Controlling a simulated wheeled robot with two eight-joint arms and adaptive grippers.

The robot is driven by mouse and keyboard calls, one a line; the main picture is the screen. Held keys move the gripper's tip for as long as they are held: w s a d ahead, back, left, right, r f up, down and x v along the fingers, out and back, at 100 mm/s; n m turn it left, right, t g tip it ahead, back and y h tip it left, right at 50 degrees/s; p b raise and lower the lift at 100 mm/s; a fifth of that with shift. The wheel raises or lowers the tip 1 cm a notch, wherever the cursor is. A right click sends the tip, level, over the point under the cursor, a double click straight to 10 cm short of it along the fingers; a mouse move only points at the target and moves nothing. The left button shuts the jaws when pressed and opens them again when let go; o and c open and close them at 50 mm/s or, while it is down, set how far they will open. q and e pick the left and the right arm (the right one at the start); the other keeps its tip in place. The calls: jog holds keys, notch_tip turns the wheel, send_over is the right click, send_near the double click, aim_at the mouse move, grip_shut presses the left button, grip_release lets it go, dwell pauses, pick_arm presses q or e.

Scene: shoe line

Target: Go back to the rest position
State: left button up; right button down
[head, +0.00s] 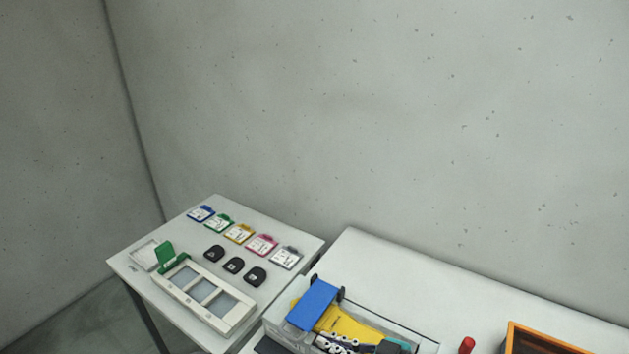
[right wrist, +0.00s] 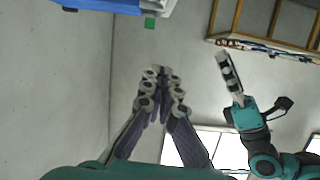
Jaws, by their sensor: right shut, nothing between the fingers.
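My right gripper (head: 338,344) shows at the bottom edge of the head view, in front of the yellow piece on the right-hand table. In the right wrist view its fingers (right wrist: 161,75) are together at the tips with nothing between them. Another teal arm of mine reaches in at the right of the right wrist view, and its gripper (right wrist: 229,72) is seen edge-on, so its opening cannot be made out. My left gripper does not show in the head view.
The left table (head: 200,249) bears several coloured cards, three black pieces (head: 233,265) and a pale windowed tray (head: 236,325). On the right table (head: 375,258) are a blue block (head: 313,304), a yellow piece (head: 352,324), a red cylinder (head: 467,345) and an orange-rimmed box (head: 530,337).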

jog(key=s+d+f+m+g+h, duration=0.2)
jog(key=d+f+m+h, duration=0.4)
jog(key=f+h, duration=0.1)
jog(key=s+d+r+m+h, duration=0.1)
jog(key=d+r+m+h, duration=0.1)
jog(key=d+m+h, duration=0.2)
jog(key=d+h+b, duration=0.1)
jog(key=d, duration=0.2)
jog(key=shift+s+d+r+m+t, duration=0.15)
jog(key=shift+s+r+m+t, duration=0.1)
jog(key=shift+s+m+t, duration=0.1)
